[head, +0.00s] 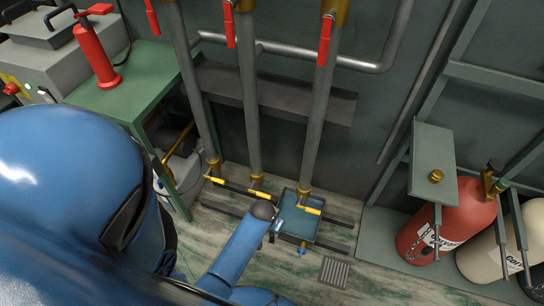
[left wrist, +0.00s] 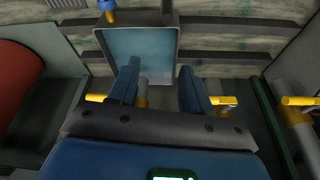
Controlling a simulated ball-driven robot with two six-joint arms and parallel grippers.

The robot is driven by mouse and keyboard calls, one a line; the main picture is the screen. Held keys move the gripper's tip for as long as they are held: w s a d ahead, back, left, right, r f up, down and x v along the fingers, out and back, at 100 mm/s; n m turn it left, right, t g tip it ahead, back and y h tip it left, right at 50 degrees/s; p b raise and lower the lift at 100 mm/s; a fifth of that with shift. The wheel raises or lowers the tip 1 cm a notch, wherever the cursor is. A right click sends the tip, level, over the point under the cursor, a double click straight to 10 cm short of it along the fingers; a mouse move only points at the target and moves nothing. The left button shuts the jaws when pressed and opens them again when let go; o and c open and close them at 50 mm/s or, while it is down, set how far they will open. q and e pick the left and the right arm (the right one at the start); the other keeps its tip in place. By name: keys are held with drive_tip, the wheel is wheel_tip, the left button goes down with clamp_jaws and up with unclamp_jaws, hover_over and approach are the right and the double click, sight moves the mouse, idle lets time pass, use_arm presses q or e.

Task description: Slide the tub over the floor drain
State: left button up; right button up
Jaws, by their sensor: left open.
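The tub (head: 299,231), a shallow teal tray with a blue tap on its front, sits on the floor beneath the rightmost vertical pipe. The floor drain (head: 335,272), a slotted grey grate, lies in front and to the right of it, apart from the tub. My left gripper (head: 278,226) is at the tub's left side in the head view. In the left wrist view, the open fingers (left wrist: 159,82) appear one on each side of the wall of the tub (left wrist: 140,48); contact cannot be told. The drain's edge shows in the left wrist view (left wrist: 23,4). My right gripper is not visible.
Vertical pipes (head: 250,100) with yellow-handled valves stand behind and over the tub. Dark floor rails (head: 333,243) run under and beside it. A red cylinder (head: 446,222) and a cream cylinder stand at right. A green bench (head: 140,90) is at left. The floor around the drain is clear.

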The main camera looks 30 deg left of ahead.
use_arm(q)
drive_tip(key=f+g+b, duration=0.1)
drive_tip(key=f+b, duration=0.1)
drive_tip(key=w+f+g+b, duration=0.1)
drive_tip(key=f+b, duration=0.1)
drive_tip(key=f, duration=0.1)
drive_tip(key=a+f+g+b, duration=0.1)
drive_tip(key=f, duration=0.1)
drive_tip(key=shift+w+f+g+b, duration=0.2)
drive_tip(key=shift+f+g+b, duration=0.1)
drive_tip(key=shift+f+b, duration=0.1)
wheel_tip(320, 180, down, 10)
drive_tip(key=b, duration=0.6)
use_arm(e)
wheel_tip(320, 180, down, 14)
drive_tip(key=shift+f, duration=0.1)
use_arm(q)
clamp_jaws()
